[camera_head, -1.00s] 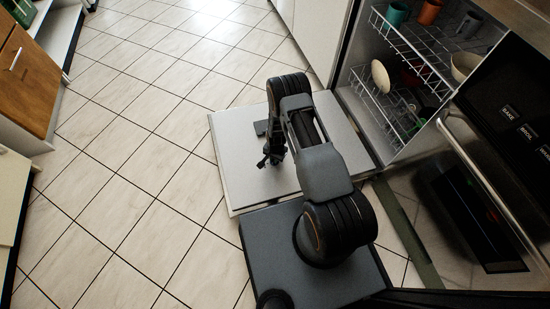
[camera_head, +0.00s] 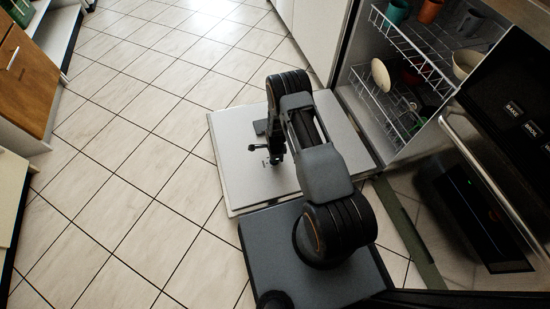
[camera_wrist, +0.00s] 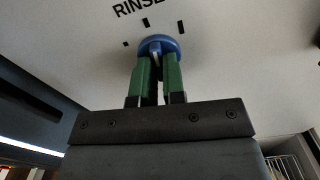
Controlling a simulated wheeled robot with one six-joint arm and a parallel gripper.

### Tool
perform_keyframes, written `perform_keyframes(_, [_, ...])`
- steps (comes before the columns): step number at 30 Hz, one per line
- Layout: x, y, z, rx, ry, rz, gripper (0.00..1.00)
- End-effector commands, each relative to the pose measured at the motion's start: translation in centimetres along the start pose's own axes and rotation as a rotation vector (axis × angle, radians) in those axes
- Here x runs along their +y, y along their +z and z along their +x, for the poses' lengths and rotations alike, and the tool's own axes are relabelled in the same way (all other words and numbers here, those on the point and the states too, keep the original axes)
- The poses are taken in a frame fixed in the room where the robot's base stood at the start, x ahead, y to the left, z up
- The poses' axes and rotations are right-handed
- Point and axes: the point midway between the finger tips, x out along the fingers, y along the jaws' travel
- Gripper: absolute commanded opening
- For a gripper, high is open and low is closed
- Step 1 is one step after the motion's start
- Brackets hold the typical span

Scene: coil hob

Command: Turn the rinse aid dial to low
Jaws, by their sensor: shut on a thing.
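The rinse aid dial (camera_wrist: 158,45) is a round blue knob on the pale inner face of the open dishwasher door (camera_head: 235,184), seen in the wrist view. The letters "RINSE" (camera_wrist: 138,8) and black marks growing from small at left to large at right stand beyond it. A white mark shows on the knob between the fingers; its full direction is partly hidden. My gripper (camera_wrist: 158,62) has green fingers shut on the knob, one on each side. In the head view my gripper (camera_head: 274,158) is low over the door, and the dial cannot be made out there.
The dishwasher racks (camera_head: 392,100) with cups and dishes stand open at the upper right. An oven front (camera_head: 500,180) is at the right. Open tiled floor (camera_head: 130,170) lies left of the door, with wooden cabinets (camera_head: 28,80) beyond.

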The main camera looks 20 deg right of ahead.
Motion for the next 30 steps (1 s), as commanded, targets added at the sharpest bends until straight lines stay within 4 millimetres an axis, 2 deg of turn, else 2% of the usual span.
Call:
perform_keyframes(18, [0.21, -0.02, 0.01, 0.000, 0.012, 0.552, 0.00])
perform_keyframes(30, [0.26, -0.04, 0.00, 0.000, 0.017, 0.750, 0.00])
